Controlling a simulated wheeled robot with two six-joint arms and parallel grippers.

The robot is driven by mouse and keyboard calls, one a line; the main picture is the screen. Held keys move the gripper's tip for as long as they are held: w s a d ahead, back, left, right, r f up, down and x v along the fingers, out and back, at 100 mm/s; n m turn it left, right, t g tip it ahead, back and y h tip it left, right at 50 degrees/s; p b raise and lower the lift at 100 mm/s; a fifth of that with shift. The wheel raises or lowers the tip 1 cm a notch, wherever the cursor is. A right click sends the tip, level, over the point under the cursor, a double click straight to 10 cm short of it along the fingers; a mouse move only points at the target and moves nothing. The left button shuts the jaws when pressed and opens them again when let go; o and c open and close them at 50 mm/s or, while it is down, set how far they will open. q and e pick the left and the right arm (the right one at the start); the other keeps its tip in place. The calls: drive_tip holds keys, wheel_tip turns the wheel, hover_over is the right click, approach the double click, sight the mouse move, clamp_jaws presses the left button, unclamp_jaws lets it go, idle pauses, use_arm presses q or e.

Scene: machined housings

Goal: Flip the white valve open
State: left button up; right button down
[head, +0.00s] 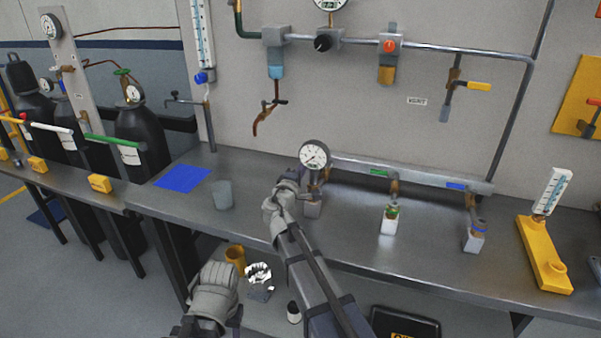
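A white lever handle (50,128) shows at the far left, between an orange handle and a green handle (112,140), in front of the dark cylinders. On the bench manifold, my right gripper (288,186) is at the leftmost outlet, just below the round gauge (314,155). It covers part of that outlet, so I cannot tell whether a white valve handle is there or whether the gripper touches it. My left gripper (215,290) is low, in front of the bench edge, away from the valves. The finger openings of both grippers are unclear.
Pipes and a yellow-handled valve (478,86) are on the wall behind.

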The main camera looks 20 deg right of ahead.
drive_tip(key=shift+w, duration=0.15)
idle(0.3)
drive_tip(key=shift+w+m+g+h, duration=0.15)
drive_tip(key=shift+m+g+h, duration=0.15)
drive_tip(key=shift+h, duration=0.1)
drive_tip(key=shift+w, duration=0.1)
drive_tip(key=w+m+g+h, duration=0.1)
drive_tip(key=m+g+h, duration=0.1)
drive_tip(key=w+m+g+h, duration=0.1)
drive_tip(key=g, duration=0.1)
drive_tip(key=w+m+g+h, duration=0.1)
drive_tip(key=m+g+h, duration=0.1)
drive_tip(key=shift+w+d+m+g+h, duration=0.3)
drive_tip(key=shift+w+d+g, duration=0.1)
drive_tip(key=w+d+m+g+h, duration=0.1)
drive_tip(key=w+d+m+g, duration=0.1)
drive_tip(key=d, duration=0.4)
drive_tip(key=shift+w+d+m+g, duration=0.15)
drive_tip(key=shift+w+m+g, duration=0.3)
drive_tip(key=shift+g, duration=0.75)
drive_tip(key=shift+d, duration=0.15)
